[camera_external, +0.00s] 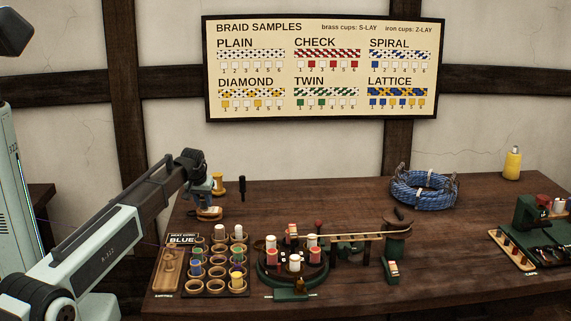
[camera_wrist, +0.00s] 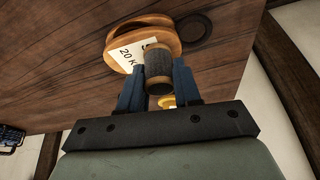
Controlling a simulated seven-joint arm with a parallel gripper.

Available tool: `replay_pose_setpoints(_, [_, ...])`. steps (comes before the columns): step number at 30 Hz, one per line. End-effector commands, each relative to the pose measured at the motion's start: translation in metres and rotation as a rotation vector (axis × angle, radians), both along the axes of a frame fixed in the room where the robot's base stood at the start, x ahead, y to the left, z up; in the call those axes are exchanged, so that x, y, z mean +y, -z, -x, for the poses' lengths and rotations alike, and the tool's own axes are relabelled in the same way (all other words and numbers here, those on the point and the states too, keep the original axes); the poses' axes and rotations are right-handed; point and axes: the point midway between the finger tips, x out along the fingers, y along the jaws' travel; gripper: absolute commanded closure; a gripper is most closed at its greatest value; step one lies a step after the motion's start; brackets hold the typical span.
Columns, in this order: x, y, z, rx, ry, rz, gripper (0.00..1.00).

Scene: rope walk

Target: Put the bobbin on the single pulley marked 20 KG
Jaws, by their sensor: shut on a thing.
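A dark grey bobbin with wooden ends (camera_wrist: 159,64) is held between the two blue fingers of my gripper (camera_wrist: 159,78). A wooden pulley (camera_wrist: 168,36) with a white label reading "20 K", the rest hidden, lies just beyond the bobbin in the wrist view. The bobbin overlaps the pulley and its label there; I cannot tell whether they touch. In the external view my gripper (camera_external: 204,195) is at the back left of the table, directly above the pulley (camera_external: 208,213). The bobbin is hard to make out there.
A tray of cups and bobbins (camera_external: 217,291) and a round green braiding stand (camera_external: 292,278) are nearer the front. A blue rope coil (camera_external: 424,190) lies right. The table between is clear.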

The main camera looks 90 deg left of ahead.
Motion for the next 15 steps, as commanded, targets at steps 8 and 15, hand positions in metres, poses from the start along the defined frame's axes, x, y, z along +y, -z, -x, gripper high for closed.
replay_pose_setpoints(8, [0.0001, 0.0027, 0.0, 0.0, 0.0, 0.0, 0.54])
replay_pose_setpoints(15, [0.0001, 0.0026, 0.0, 0.0, 0.0, 0.0, 0.42])
